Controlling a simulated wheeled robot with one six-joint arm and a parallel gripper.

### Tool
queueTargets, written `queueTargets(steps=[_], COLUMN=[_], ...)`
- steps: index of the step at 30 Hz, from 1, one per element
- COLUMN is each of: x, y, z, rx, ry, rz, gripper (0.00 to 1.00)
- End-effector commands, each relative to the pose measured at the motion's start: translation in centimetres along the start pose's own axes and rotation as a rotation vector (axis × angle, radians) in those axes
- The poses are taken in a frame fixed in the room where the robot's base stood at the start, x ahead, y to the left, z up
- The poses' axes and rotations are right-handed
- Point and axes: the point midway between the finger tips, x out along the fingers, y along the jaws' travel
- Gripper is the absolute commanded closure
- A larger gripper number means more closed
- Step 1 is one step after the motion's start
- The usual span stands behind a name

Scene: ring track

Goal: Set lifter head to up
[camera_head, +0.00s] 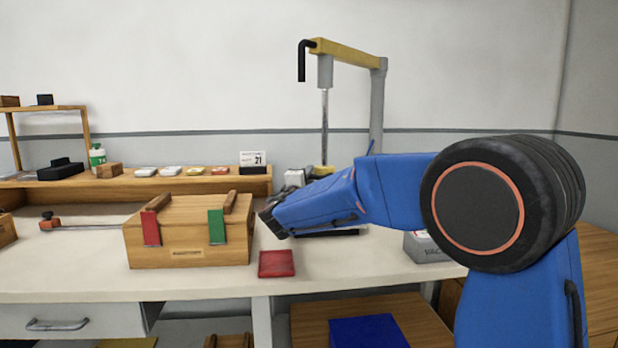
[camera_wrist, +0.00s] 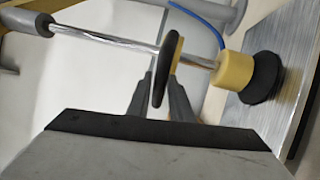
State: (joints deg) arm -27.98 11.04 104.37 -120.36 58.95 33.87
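The lifter (camera_head: 325,110) stands at the back of the bench, with a yellow top arm and a vertical metal rod. Its lower end is mostly hidden behind my gripper in the head view. In the wrist view the rod (camera_wrist: 110,42) carries a black disc-shaped handle (camera_wrist: 168,70), then a yellow lifter head (camera_wrist: 234,70) with a black cup (camera_wrist: 263,77). The cup is close to a grey metal plate (camera_wrist: 290,60); I cannot tell whether it touches. My gripper (camera_wrist: 163,82) has its two grey fingers on either side of the handle, seemingly closed against it.
A wooden box (camera_head: 190,235) with red and green latches stands left of my gripper. A red pad (camera_head: 277,263) lies near the front edge. A grey box (camera_head: 425,247) is to the right, behind my arm. A blue hose (camera_wrist: 200,18) runs beside the rod.

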Motion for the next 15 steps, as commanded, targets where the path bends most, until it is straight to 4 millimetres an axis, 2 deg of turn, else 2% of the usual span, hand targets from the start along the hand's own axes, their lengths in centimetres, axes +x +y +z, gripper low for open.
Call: queueTargets(steps=[1, 2, 10, 15], x=[0.0, 0.0, 0.1, 0.5], y=[0.0, 0.0, 0.4, 3.0], z=[0.0, 0.0, 0.1, 0.2], rx=[0.000, 0.000, 0.001, 0.004], ry=[0.000, 0.000, -0.001, -0.001], rz=[0.000, 0.000, 0.000, 0.004], gripper=[0.94, 1.00, 1.00, 1.00])
